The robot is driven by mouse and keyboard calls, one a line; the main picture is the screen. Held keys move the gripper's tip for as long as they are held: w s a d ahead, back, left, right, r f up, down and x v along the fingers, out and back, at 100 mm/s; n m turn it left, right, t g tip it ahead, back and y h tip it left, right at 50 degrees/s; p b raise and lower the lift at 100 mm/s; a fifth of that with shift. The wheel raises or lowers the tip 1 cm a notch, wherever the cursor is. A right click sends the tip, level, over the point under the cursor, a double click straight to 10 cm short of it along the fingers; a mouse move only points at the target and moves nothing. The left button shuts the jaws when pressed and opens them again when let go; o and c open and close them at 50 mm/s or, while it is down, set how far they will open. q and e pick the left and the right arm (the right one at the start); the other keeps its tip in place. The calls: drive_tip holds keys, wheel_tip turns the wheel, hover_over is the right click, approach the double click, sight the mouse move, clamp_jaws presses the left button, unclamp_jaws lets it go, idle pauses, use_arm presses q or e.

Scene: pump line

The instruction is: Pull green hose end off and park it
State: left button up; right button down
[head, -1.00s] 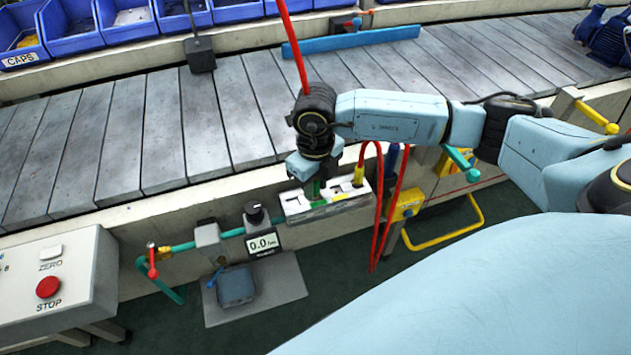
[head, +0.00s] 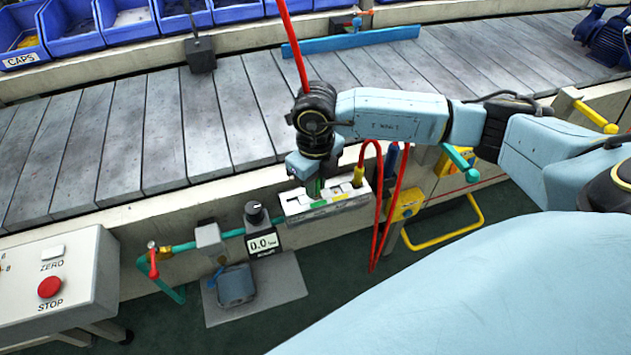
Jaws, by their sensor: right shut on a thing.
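My right gripper (head: 314,182) points down over the white slotted holder (head: 325,207) on the side of the conveyor. It is shut on the green hose end (head: 314,190), of which only a small green part shows below the jaws. The hose end is at the holder's left slot; I cannot tell whether it sits in the slot or just above it. A yellow hose end (head: 358,177) with a red hose stands at the right of the holder. A blue hose end (head: 392,157) is just right of that. My left gripper is not in view.
A digital readout (head: 263,242) with a black knob and a teal pipe (head: 184,247) are left of the holder. A control box with a red stop button (head: 50,287) stands at lower left. A red hose (head: 293,45) rises above my right wrist. The conveyor (head: 130,140) is mostly bare.

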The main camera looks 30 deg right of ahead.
drive_tip(key=shift+r+p, duration=0.85)
drive_tip(key=shift+r, duration=0.45)
